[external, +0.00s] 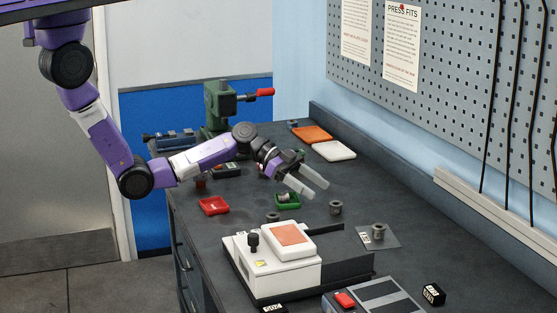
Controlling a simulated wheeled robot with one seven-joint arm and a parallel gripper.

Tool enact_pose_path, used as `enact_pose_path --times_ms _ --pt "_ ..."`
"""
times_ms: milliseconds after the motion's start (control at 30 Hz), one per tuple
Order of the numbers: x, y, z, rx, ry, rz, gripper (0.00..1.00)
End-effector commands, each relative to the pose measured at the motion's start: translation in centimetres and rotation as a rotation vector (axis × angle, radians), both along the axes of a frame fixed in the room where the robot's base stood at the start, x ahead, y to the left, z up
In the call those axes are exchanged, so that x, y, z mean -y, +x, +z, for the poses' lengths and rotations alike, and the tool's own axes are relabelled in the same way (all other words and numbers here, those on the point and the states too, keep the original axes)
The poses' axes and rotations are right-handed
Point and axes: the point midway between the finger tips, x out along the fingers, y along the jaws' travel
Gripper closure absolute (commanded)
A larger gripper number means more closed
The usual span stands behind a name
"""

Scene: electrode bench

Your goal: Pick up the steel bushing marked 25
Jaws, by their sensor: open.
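Several small grey steel bushings are on the dark bench, and any marking on them is too small to read, so I cannot tell which is marked 25. One bushing (336,208) stands on the bare bench right of the green tray. Another (378,231) stands on a flat grey plate. A third grey piece (284,196) is in the green tray (290,205). A small grey piece (273,217) sits behind the white machine, partly hidden. My gripper (314,188) is open and empty, its two pale fingers above the bench near the green tray.
A white machine (275,267) with an orange-topped block stands in front. A red tray (214,206) is at left, and orange (312,133) and white (334,151) trays are at the back. A green press (220,105) stands at the back left. The pegboard wall borders the right.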

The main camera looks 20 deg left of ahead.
Motion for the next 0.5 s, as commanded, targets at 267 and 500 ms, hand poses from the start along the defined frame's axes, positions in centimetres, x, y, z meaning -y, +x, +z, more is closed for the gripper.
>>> enact_pose_path --times_ms 267,500 --pt "2.6 -0.6 -1.1 -0.002 0.0 0.0 0.41" --pt "5.3 -1.0 -2.6 -0.002 0.0 0.002 0.41"
